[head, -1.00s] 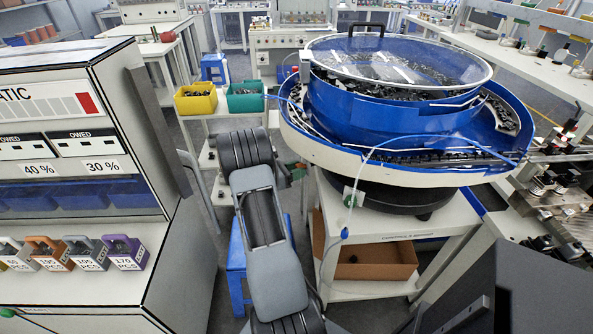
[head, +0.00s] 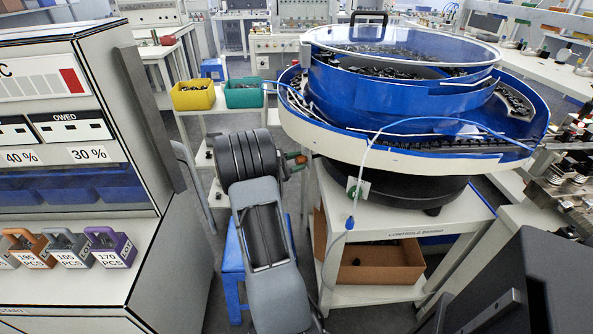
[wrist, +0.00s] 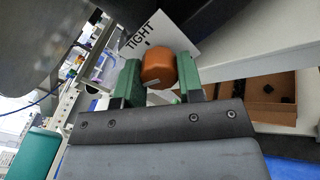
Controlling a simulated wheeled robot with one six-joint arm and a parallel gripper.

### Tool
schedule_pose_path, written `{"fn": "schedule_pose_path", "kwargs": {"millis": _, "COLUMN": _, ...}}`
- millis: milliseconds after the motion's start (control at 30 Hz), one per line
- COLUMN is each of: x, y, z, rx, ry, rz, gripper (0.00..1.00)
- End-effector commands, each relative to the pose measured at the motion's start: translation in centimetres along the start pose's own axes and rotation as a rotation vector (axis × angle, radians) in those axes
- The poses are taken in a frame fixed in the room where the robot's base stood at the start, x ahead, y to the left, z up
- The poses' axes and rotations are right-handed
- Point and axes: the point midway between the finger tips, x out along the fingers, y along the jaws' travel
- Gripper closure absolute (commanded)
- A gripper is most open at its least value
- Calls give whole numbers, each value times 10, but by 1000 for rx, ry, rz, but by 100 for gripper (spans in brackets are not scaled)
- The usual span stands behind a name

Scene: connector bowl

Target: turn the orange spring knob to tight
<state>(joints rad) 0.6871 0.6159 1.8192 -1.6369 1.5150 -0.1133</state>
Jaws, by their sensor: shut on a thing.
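The orange spring knob (wrist: 157,70) sits between the two green fingers of my gripper (wrist: 158,60) in the wrist view. The fingers touch it on both sides, so my gripper is shut on it. A small pale mark shows at the knob's near edge. Behind the knob is a white plate (wrist: 177,35) with the word TIGHT and a small black mark, up and left of the knob. Any other wording is hidden. In the head view my gripper (head: 295,161) is small, beside the blue feeder bowl's base, with a bit of orange at its tip.
The blue bowl feeder (head: 400,110) with a clear lid stands on a white stand (head: 400,222). A cardboard box (head: 375,272) is on its lower shelf. Yellow (head: 194,97) and green (head: 243,95) bins are behind. A cabinet with labelled weights (head: 112,248) stands at left.

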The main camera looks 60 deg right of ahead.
Motion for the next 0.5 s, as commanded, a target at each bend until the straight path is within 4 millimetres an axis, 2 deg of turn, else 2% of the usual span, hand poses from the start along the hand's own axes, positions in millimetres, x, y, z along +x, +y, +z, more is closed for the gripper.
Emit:
{"fn": "schedule_pose_path", "kwargs": {"millis": 33, "x": 0, "y": -3, "z": -5, "rx": 48, "ry": 0, "rz": 0, "gripper": 89}}
{"fn": "schedule_pose_path", "kwargs": {"millis": 500, "x": 0, "y": -3, "z": -6, "rx": 496, "ry": 1, "rz": -1, "gripper": 89}}
